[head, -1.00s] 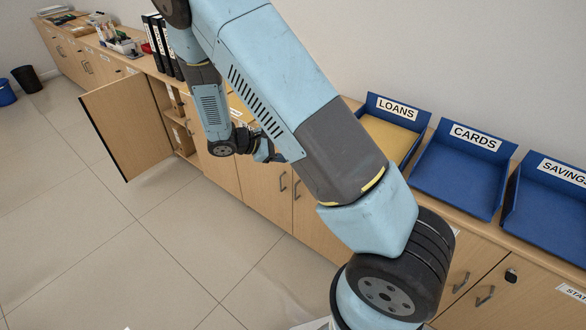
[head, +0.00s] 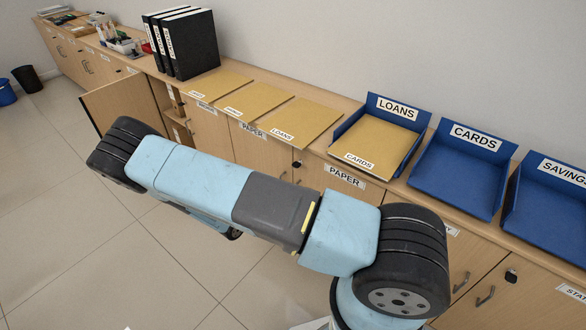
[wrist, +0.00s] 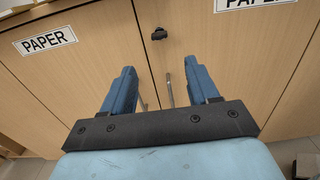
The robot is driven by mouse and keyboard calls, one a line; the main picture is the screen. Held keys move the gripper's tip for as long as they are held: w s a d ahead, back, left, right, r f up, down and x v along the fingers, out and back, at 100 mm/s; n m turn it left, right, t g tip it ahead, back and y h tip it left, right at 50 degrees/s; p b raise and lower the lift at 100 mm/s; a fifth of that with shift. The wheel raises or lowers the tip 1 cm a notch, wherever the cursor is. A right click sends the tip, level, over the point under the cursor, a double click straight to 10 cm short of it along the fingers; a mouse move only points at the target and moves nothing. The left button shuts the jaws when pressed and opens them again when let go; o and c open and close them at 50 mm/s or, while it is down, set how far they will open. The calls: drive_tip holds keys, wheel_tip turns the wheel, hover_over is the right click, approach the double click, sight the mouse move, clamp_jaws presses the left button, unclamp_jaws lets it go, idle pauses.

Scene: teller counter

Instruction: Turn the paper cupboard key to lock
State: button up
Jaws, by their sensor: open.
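The paper cupboard (head: 262,156) has two closed doors under the counter, each with a PAPER label; its doors also fill the wrist view (wrist: 90,75). A small dark key in its lock (wrist: 160,33) is near the top of the doors by the seam. In the head view it is a dark spot (head: 298,163). How far it is turned I cannot tell. My gripper (wrist: 162,72) is open and empty, its blue fingers pointing at the doors, with the key ahead of and between them, apart from it. In the head view my arm hides the gripper.
Two upright door handles (wrist: 169,90) are below the key, between my fingers. On the counter are envelopes (head: 258,100), black binders (head: 190,45) and blue trays (head: 460,180). Another cupboard door (head: 118,100) stands open at left. The floor in front is clear.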

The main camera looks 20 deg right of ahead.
sight(297, 164)
drive_tip(key=x, duration=1.3)
drive_tip(key=shift+w+d, duration=0.25)
drive_tip(key=shift+d, duration=0.05)
drive_tip(key=c, duration=1)
drive_tip(key=shift+a, duration=0.2)
drive_tip(key=shift+c, duration=0.2)
drive_tip(key=shift+d, duration=0.15)
